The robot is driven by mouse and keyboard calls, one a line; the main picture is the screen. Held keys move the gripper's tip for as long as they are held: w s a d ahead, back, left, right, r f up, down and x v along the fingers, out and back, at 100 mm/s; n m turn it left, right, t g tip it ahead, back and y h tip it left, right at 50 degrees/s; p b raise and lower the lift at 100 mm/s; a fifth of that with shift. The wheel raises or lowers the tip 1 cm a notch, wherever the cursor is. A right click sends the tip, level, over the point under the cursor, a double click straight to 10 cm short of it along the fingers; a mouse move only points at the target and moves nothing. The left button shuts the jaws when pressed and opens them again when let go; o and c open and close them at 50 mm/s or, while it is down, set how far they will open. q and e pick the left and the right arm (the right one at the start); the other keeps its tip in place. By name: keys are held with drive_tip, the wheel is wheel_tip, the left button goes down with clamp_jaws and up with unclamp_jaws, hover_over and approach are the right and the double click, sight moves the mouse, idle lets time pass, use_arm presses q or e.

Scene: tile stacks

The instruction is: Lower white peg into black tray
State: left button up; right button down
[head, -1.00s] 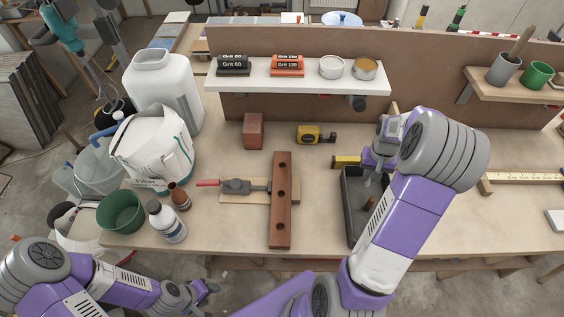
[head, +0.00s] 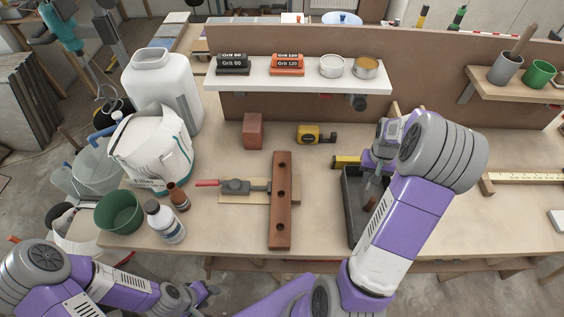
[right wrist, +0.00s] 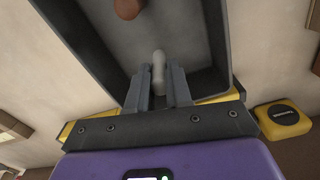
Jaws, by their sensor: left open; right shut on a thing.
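The black tray (head: 351,221) lies on the workbench, partly hidden by my right arm. In the right wrist view its wall (right wrist: 226,40) surrounds a grey floor. My right gripper (right wrist: 160,88) is shut on the white peg (right wrist: 158,62), whose end shows between the fingers, over the tray's inside near one wall. I cannot tell whether the peg touches the floor. A brown peg (head: 370,203) is in the tray, apart from the white one; it also shows in the right wrist view (right wrist: 127,8). My left gripper (head: 208,289) is open and empty, off the bench's front edge.
A yellow level (head: 346,161) lies against the tray's far end. A yellow tape measure (head: 317,134), a brick-red block (head: 253,131) and a brown board with holes (head: 281,205) lie to the left. A white shelf (head: 300,77) stands behind. Bench between board and tray is clear.

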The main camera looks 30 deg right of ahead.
drive_tip(key=shift+f+b, duration=0.65)
drive_tip(key=shift+f, duration=0.3)
idle(0.3)
drive_tip(key=c, duration=1)
unclamp_jaws()
drive_tip(key=shift+o, duration=0.2)
drive_tip(key=shift+r, duration=0.1)
wheel_tip(320, 180, up, 8)
drive_tip(key=shift+f+p, duration=0.25)
drive_tip(key=shift+p, duration=0.85)
